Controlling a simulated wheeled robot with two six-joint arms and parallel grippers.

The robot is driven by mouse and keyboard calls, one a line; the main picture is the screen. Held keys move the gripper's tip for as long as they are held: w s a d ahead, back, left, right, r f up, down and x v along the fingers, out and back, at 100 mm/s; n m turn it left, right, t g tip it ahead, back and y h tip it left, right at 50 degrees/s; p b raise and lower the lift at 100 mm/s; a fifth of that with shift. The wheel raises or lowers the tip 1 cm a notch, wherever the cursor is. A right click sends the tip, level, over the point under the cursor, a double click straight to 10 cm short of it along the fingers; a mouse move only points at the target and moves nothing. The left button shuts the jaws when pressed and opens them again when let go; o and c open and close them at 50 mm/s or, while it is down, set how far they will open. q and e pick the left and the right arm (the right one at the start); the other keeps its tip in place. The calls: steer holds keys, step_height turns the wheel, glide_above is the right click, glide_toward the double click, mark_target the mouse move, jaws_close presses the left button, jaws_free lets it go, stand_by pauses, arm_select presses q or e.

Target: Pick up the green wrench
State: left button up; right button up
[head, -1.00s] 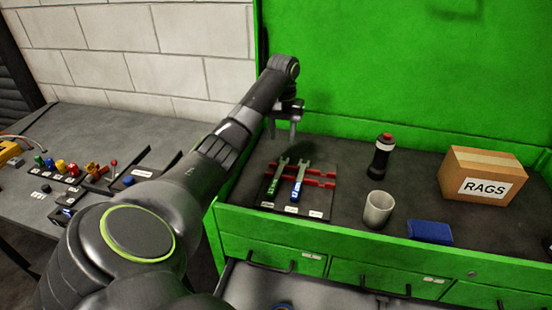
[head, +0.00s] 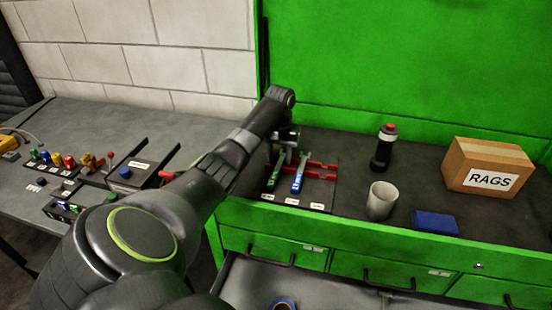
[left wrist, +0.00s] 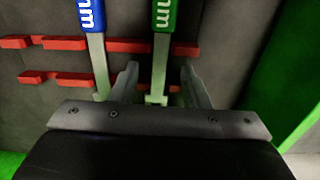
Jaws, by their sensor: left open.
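The green wrench (head: 274,179) lies on a dark labelled rack with red holders, in the head view. A blue wrench (head: 298,178) lies just to its right. In the left wrist view the green wrench (left wrist: 161,50) runs down between the two fingers of my left gripper (left wrist: 158,82), and the blue wrench (left wrist: 91,45) is outside them, to the left. My left gripper (head: 283,157) is open above the far end of the green wrench, with a finger on each side. Whether it touches the wrench cannot be told. My right gripper is not in view.
The red holders (head: 322,175) cross the rack. A grey cup (head: 381,201), a blue block (head: 435,223), a dark bottle (head: 384,148) and a RAGS box (head: 487,168) stand to the right. The green wall (head: 420,70) rises behind. A drawer (head: 240,284) is open in front.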

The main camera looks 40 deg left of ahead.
mark_target(280, 163)
arm_select(q)
steer(key=shift+f, duration=0.7)
jaws_close()
steer(key=shift+w+r, duration=0.1)
steer(key=shift+r, duration=0.05)
steer(key=shift+r, duration=0.35)
step_height(280, 163, up, 6)
steer(key=shift+r+b, duration=0.2)
steer(key=shift+b, duration=0.75)
steer(key=shift+w+a+f+p, duration=0.1)
steer(key=shift+f+p, duration=0.65)
steer(key=shift+f, duration=1.65)
